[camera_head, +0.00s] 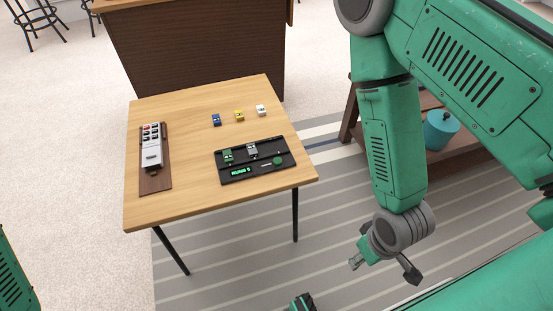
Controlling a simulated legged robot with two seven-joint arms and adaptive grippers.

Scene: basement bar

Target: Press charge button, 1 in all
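A black panel (235,179) lies on the wooden table (200,205), near its front right. A round green button (279,161) sits at the panel's right side. A small lit green display (241,171) is at its front left; its text is too small to read surely. A green block (228,155) and a grey block (252,150) stand on the panel. No label naming a charge button is legible. My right gripper (384,268) hangs beyond the table's right edge, apart from the panel, fingers spread and empty.
A white keypad device (152,155) lies on a brown board (155,183) at the table's left. Blue (216,120), yellow (239,115) and white (261,110) blocks stand behind the panel. A brown shelf with a teal pot (440,131) stands right. The table's front left is bare.

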